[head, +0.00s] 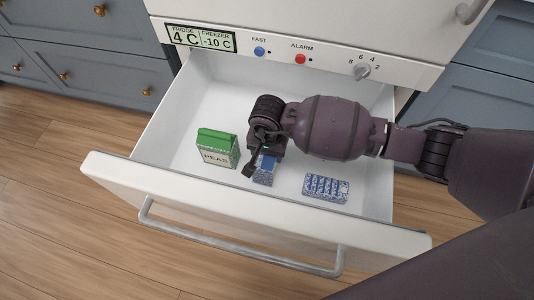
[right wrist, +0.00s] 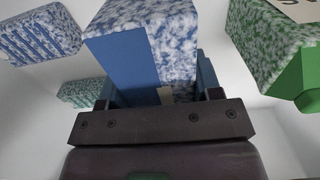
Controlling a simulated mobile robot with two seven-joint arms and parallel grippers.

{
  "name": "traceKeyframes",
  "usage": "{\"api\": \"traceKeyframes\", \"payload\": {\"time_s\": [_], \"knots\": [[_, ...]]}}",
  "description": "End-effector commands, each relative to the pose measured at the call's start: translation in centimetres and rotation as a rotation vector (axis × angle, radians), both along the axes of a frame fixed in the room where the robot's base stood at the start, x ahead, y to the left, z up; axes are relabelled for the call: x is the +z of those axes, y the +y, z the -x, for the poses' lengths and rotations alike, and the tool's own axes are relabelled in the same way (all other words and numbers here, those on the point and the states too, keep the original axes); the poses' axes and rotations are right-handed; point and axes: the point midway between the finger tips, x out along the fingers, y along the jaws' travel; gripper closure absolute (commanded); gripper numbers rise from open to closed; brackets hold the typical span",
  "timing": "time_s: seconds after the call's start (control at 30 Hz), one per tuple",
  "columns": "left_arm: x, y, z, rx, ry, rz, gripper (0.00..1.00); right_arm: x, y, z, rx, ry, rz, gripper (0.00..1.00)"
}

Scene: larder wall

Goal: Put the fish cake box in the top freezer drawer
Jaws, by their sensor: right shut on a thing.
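The freezer drawer (head: 170,190) is pulled open below the control panel. My right gripper (head: 256,165) is inside it, pointing down, shut on a blue box with frosty speckled sides (head: 264,171), which I take to be the fish cake box. The right wrist view shows this box (right wrist: 130,60) between the two fingers. Its label is not readable, and I cannot tell whether it touches the drawer floor. My left gripper is not in view.
A green peas box (head: 217,148) stands left of the held box. A blue and white ribbed block (head: 326,188) lies to its right. A small frosty greenish thing (right wrist: 80,93) shows in the wrist view. The drawer's front wall with its handle (head: 240,250) is nearest.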

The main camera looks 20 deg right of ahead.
Motion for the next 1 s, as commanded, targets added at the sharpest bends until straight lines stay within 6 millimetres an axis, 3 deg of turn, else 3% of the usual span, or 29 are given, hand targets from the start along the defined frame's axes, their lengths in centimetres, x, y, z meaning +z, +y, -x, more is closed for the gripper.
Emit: {"api": "traceKeyframes", "payload": {"time_s": [0.03, 0.1, 0.53, 0.57, 0.7, 1.0], "knots": [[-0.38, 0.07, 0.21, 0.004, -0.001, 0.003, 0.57, -1.39, 0.04, 0.33, -0.001, 0.010, -0.001, 0.78], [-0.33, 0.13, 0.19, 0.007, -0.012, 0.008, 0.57, -2.00, 0.06, 0.29, -0.001, 0.008, -0.001, 0.78], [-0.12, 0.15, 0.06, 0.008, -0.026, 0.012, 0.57, -2.17, 0.03, 0.05, 0.000, 0.001, -0.001, 0.78], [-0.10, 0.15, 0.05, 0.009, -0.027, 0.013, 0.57, -2.25, 0.00, 0.09, 0.000, 0.001, 0.000, 0.40], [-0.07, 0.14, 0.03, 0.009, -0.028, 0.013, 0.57, -2.17, 0.01, 0.08, 0.000, 0.001, 0.000, 0.19], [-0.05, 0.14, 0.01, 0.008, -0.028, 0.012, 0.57, -2.08, 0.03, 0.09, 0.000, 0.001, 0.000, 0.16]]}}
